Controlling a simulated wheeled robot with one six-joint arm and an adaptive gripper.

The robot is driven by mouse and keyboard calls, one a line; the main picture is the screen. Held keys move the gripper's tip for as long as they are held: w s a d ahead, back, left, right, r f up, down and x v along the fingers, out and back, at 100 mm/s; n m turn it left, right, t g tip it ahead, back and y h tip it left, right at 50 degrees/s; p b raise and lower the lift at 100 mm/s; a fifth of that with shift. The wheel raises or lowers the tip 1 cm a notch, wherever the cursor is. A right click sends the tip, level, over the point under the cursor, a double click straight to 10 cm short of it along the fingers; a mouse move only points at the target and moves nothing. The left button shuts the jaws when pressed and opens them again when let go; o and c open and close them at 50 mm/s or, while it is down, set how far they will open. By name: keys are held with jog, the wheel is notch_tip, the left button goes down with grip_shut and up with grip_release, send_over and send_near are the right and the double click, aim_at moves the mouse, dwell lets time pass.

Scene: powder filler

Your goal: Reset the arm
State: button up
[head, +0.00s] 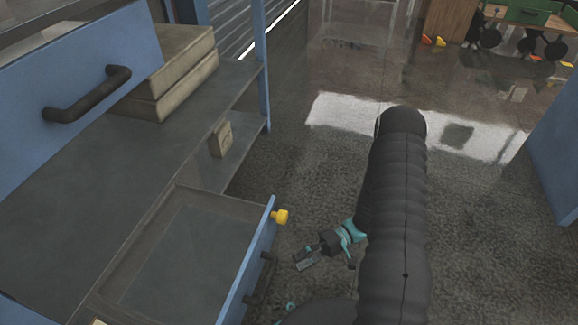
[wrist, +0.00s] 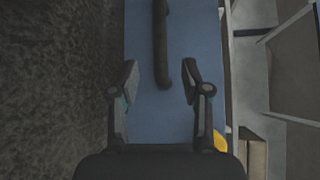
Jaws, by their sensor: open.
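My gripper (head: 304,262) is in the lower middle of the head view, right of an open drawer and apart from its front. In the wrist view its two fingers (wrist: 160,84) are spread, with nothing held. Beyond them is the drawer's blue front (wrist: 143,30) with a dark bar handle (wrist: 161,45). The handle's end shows between the fingertips; I cannot tell how far away it is. My black arm covers part of the floor in the head view.
The open drawer (head: 175,262) has a yellow knob (head: 280,216) on its front edge. Above it are a shelf with beige boxes (head: 180,75) and a blue panel with a black handle (head: 88,93). A blue panel (head: 556,150) stands at right. Carpet (head: 310,170) between is clear.

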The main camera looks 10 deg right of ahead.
jog(key=s+d+m+g+h, duration=0.2)
jog(key=s+m+h, duration=0.1)
jog(key=s+m, duration=0.2)
jog(key=w+d+r+t+h+p, duration=0.1)
jog(key=d+r+h, duration=0.25)
jog(key=r, duration=0.45)
jog(key=w+d+r+t+h+p, duration=0.1)
jog(key=d+r+h, duration=0.1)
jog(key=r+h, duration=0.35)
jog(key=s+r+t+h+p, duration=0.1)
jog(key=s+r+t, duration=0.1)
jog(key=r, duration=0.8)
jog(key=s+a+r+n+t+h+p, duration=0.1)
jog(key=r+t, duration=0.4)
jog(key=r, duration=0.6)
jog(key=s+r+n+t+h+p, duration=0.1)
jog(key=r+t, duration=0.3)
jog(key=r, duration=0.6)
jog(key=shift+s+a+r, duration=0.2)
jog(key=shift+s+r, duration=0.05)
jog(key=shift+s, duration=0.55)
